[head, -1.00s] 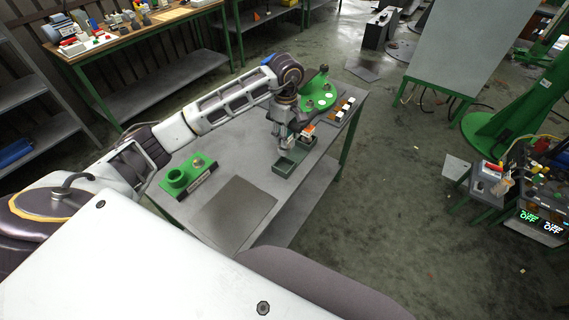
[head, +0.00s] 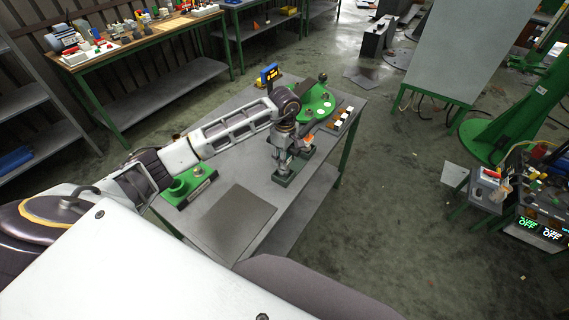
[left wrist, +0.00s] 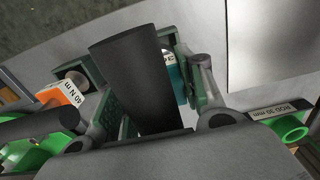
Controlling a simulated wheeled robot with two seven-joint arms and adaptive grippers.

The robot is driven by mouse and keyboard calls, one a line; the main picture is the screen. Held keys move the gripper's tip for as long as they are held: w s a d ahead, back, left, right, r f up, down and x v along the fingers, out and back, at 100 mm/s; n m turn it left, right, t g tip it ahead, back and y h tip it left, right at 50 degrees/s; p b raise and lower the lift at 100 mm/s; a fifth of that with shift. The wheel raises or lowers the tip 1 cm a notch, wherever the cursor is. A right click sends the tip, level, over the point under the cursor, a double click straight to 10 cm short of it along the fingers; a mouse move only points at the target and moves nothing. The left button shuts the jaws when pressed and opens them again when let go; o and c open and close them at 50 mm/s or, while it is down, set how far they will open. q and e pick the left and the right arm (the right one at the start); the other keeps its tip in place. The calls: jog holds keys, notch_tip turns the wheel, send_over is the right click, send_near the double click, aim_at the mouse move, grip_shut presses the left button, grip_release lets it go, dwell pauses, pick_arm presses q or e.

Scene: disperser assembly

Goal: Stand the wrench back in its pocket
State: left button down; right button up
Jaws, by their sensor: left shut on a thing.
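My left gripper (head: 284,165) is low over the dark green tray (head: 288,182) on the grey workbench. In the left wrist view its fingers are shut on a thick dark grey bar (left wrist: 135,75), which I take to be the wrench's handle. My right gripper is not in view.
An orange block (left wrist: 62,95) marked "40 N m" is beside the gripper. A green base with a ring (head: 177,188) stands left on the bench, a green plate (head: 318,103) at the back. A grey mat (head: 232,215) lies clear in front.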

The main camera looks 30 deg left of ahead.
pick_arm(q)
jog(key=shift+f+p, duration=0.4)
jog(key=shift+f, duration=1.4)
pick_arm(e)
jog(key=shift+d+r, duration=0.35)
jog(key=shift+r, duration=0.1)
pick_arm(q)
jog(key=shift+f, duration=0.15)
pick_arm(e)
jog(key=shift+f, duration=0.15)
pick_arm(q)
jog(key=c, duration=1.2)
grip_release()
jog(key=shift+c, duration=0.2)
jog(key=o, duration=0.3)
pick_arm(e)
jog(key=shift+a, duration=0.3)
pick_arm(q)
jog(key=shift+o, duration=0.2)
